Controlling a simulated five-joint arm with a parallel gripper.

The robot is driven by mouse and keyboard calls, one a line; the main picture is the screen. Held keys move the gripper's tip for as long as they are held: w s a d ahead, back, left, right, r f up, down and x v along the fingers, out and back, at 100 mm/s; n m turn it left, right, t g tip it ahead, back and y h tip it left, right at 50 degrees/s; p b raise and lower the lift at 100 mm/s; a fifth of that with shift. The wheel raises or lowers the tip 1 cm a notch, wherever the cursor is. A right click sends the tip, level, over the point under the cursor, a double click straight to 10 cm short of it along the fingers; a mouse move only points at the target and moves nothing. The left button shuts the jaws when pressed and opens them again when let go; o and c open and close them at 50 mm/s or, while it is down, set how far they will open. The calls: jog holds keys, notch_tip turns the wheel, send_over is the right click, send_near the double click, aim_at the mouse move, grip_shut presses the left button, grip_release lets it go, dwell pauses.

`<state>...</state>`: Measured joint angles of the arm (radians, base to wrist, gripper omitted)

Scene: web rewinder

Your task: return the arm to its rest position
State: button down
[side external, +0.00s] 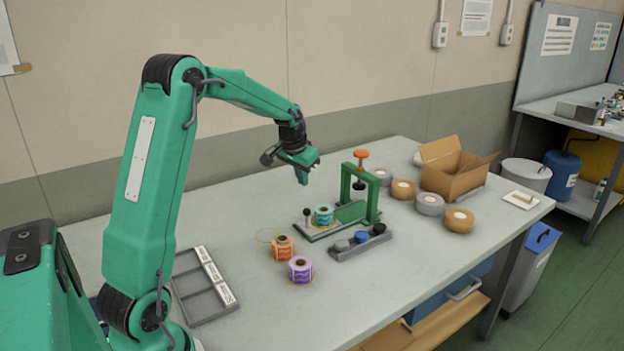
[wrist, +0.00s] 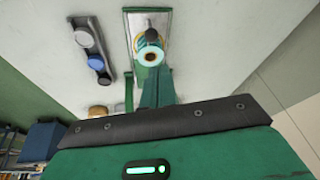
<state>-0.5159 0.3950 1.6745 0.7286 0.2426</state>
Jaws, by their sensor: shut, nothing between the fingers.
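My arm is raised over the table and bent at the elbow. My gripper (side external: 303,180) hangs in the air above the table, up and to the left of the green rewinder (side external: 358,198). Its fingers are shut and hold nothing. A teal roll (side external: 323,215) sits on the rewinder's base; it also shows in the wrist view (wrist: 150,54), near the top middle. An orange roll (side external: 282,247) and a purple roll (side external: 300,269) stand on the table in front of the rewinder. The wrist view is partly filled by the green gripper body.
A grey tray with labelled slots (side external: 204,284) lies at the front left. A grey holder with coloured knobs (side external: 360,243) lies in front of the rewinder. Several tape rolls and an open cardboard box (side external: 452,172) stand at the right. The left back of the table (side external: 215,205) is clear.

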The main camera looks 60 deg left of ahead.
jog(key=shift+r, duration=0.1)
jog(key=s+d+r+m+t, duration=0.1)
jog(key=s+d+r, duration=0.3)
jog(key=d, duration=0.4)
jog(key=s+d+r, duration=0.4)
jog(key=d+r, duration=0.1)
jog(key=d, duration=0.2)
jog(key=s+d+m+h, duration=0.1)
jog(key=s+d, duration=0.4)
jog(key=s, duration=0.3)
jog(key=s+d+m+t+h, duration=0.1)
jog(key=s+d, duration=0.5)
jog(key=s, duration=0.2)
jog(key=shift+s+d+f, duration=0.2)
jog(key=shift+d+f, duration=0.05)
jog(key=shift+f, duration=0.2)
